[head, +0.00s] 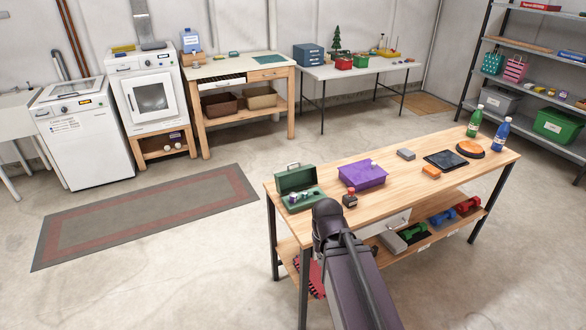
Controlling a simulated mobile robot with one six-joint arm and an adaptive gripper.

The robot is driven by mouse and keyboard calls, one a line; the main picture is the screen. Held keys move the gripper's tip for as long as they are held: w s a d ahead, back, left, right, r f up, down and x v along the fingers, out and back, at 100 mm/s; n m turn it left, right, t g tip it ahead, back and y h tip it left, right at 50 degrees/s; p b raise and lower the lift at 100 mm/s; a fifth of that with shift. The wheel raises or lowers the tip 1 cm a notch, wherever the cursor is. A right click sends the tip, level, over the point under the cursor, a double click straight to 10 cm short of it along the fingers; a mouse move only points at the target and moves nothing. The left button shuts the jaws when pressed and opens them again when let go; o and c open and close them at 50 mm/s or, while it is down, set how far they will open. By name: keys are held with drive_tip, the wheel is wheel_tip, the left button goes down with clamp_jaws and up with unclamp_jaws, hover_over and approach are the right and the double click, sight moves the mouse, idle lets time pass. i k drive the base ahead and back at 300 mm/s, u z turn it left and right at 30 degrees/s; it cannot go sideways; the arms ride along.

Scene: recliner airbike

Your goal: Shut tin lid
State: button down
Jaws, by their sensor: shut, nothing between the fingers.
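A green tin (317,199) stands at the left end of the wooden workbench. Its green lid (296,179) is open, raised up at the back of the tin, with a small handle at its top edge. Several small pale and purple things show in the open tin. My dark arm rises from the bottom of the head view, and its upper end is just in front of the tin, at the bench's near edge. My gripper cannot be made out; it is hidden by the arm or out of the picture.
On the workbench (463,167), a small dark-and-red item (349,200) and a purple box (362,174) are right of the tin. Farther right are a grey block (406,154), an orange block (431,172), a dark tablet (444,160) and two bottles. Open floor lies left of the bench.

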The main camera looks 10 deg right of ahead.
sight(287, 181)
drive_tip(key=u, duration=0.1)
drive_tip(key=i, duration=1.05)
drive_tip(key=z, duration=0.1)
